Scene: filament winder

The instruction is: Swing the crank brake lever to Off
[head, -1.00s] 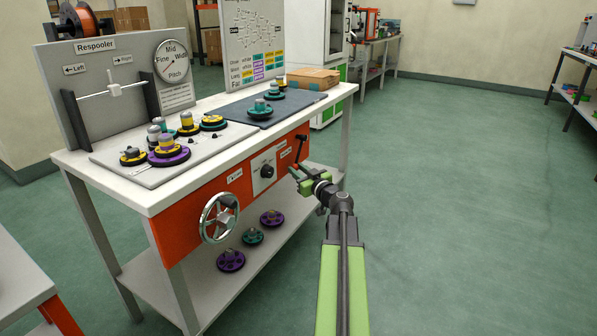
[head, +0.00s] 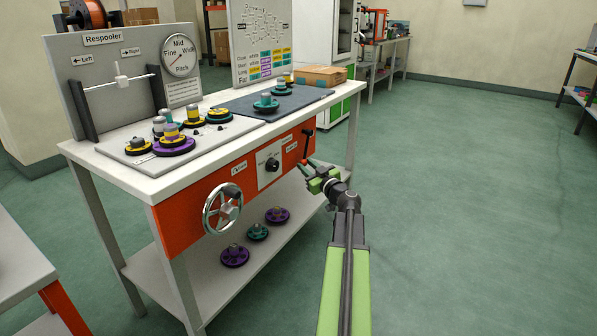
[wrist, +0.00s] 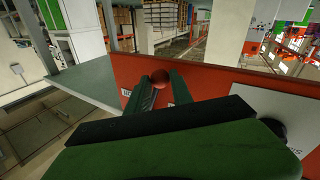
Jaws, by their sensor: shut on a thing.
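The crank brake lever (head: 308,140) is on the right end of the orange front panel of the Respooler bench. Its dark upper part stands up in the head view. My gripper (head: 310,164) is at the lever's lower part, in front of the panel. In the wrist view, a round red knob (wrist: 160,77) sits between the tips of my gripper's fingers (wrist: 160,85), which are shut on it. I take this knob to be the lever's end. The small labels by the lever are too small to read.
The spoked crank wheel (head: 222,208) and a black selector knob (head: 272,164) are left of the lever on the panel (head: 180,227). Spools stand on the bench top (head: 190,180) and lower shelf. The floor (head: 460,200) to the right is clear.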

